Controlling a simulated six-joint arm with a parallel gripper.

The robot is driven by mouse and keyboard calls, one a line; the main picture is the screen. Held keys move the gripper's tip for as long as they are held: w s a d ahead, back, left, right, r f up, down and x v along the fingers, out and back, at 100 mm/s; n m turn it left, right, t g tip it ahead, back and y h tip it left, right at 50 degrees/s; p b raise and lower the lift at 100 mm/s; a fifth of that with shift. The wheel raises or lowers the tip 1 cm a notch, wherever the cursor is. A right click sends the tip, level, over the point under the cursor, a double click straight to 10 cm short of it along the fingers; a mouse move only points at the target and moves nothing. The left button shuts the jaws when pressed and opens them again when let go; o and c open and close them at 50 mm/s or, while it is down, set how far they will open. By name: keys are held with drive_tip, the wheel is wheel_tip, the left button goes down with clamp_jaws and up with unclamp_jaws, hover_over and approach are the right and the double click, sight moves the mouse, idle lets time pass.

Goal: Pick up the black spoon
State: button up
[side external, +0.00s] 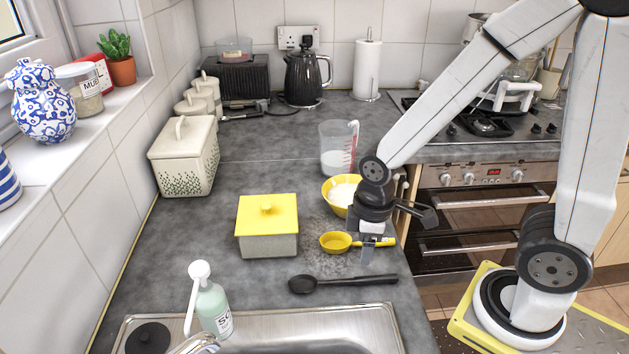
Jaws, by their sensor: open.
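The black spoon (345,282) lies flat on the grey counter just behind the sink, its bowl at the left and its handle pointing right. My gripper (367,262) hangs above the counter, just behind the spoon's handle, with its fingers pointing down. It is open and holds nothing that I can see. Its fingertips appear close to the spoon handle in the picture, but the exact height gap cannot be told. A yellow measuring scoop (336,242) lies behind the spoon, and its handle passes by my gripper.
A yellow-lidded box (267,227) stands left of my gripper. A yellow bowl of white powder (340,193) and a measuring jug (337,150) stand behind. The sink (290,333) with a soap bottle (211,308) is in front. The counter's right edge is near the spoon handle.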

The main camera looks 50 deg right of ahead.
sight(363, 278)
drive_tip(key=shift+s+a+f+n+g, duration=0.15)
drive_tip(key=shift+s+a+n+g, duration=0.15)
drive_tip(key=shift+n, duration=0.6)
drive_tip(key=shift+f, duration=1.3)
drive_tip(key=shift+f, duration=0.15)
drive_tip(key=shift+d+f, duration=0.15)
drive_tip(key=shift+f, duration=2.3)
clamp_jaws()
